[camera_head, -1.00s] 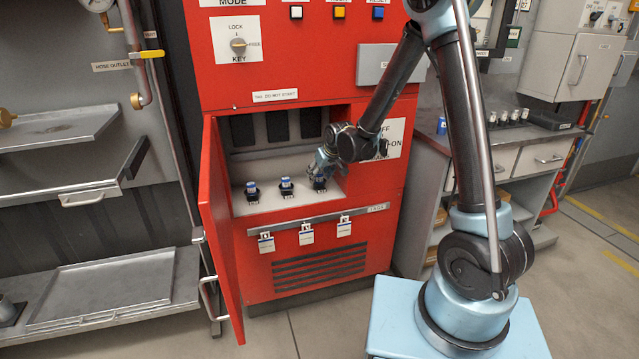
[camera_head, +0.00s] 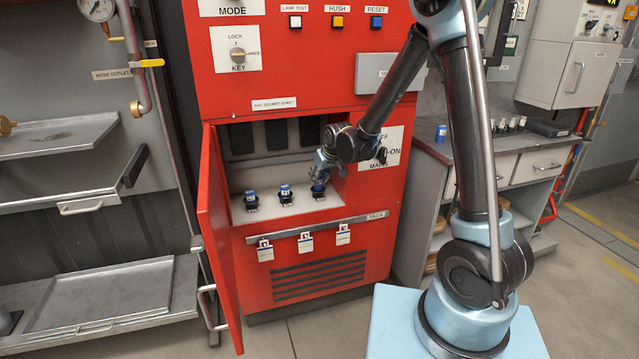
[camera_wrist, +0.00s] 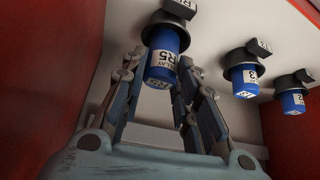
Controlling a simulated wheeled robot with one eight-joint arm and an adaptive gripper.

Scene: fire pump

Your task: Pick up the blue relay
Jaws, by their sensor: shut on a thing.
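The blue relay (camera_wrist: 163,58), a cylinder with a white label reading R5, sits between my fingers in the wrist view. Its far end meets a black round socket (camera_wrist: 168,22), and I see no clear gap there. My gripper (camera_wrist: 165,90) is shut on this relay, with fingers on both sides. In the head view my gripper (camera_head: 319,180) is at the rightmost of three relay positions on the shelf of the open red cabinet (camera_head: 365,215). It partly hides the relay there.
Two more blue relays, the middle one (camera_head: 285,191) and the left one (camera_head: 250,196), stand in black sockets to the left. The open red door (camera_head: 218,230) bounds the left side. Cabinet walls enclose the shelf. White tags (camera_head: 306,243) hang below its front edge.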

